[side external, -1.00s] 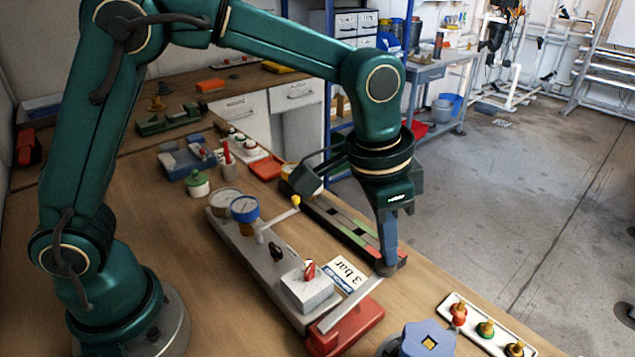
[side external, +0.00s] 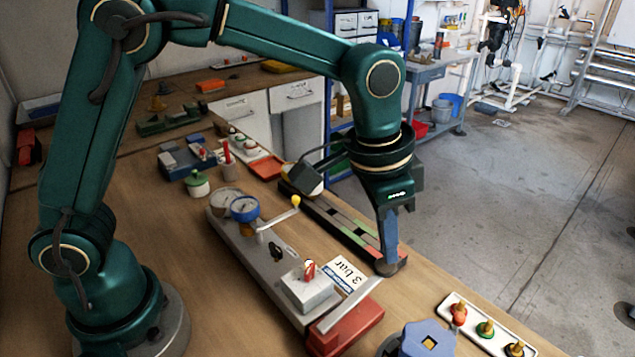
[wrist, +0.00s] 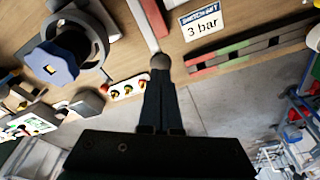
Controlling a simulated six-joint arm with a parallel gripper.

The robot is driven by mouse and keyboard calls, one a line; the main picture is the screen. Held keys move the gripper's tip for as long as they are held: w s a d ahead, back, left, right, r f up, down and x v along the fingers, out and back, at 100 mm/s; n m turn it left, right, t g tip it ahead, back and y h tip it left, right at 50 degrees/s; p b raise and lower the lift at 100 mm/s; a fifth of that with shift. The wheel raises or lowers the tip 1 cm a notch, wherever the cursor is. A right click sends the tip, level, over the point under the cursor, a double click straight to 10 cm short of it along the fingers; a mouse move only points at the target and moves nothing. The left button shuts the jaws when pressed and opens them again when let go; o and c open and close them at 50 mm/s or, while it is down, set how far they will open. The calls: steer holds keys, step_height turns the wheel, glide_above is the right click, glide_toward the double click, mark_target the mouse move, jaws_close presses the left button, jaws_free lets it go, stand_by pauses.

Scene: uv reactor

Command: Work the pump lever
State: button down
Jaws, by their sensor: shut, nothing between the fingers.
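The pump has a red base (side external: 345,332) at the front end of the grey panel (side external: 240,243). Its flat grey lever (side external: 350,306) slopes up to a dark round knob (side external: 390,269). My gripper (side external: 388,258) is shut and empty, pointing down, with its fingertips at the knob; I cannot tell if they press on it. In the wrist view the knob (wrist: 160,62) sits right at the tips of my gripper (wrist: 159,78), and the pale lever (wrist: 140,22) runs away from it.
A "3 bar" card (side external: 347,274) lies beside the lever. A long coloured strip gauge (side external: 340,222) stands behind it. The panel carries a yellow-knobbed crank (side external: 296,201), dials and a red switch. A blue handwheel (side external: 427,340) and a white tray (side external: 483,330) stand at front right.

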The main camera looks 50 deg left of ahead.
mark_target(385, 265)
steer(key=shift+f, duration=1.9)
steer(key=shift+r, duration=2.05)
steer(key=shift+r, duration=3)
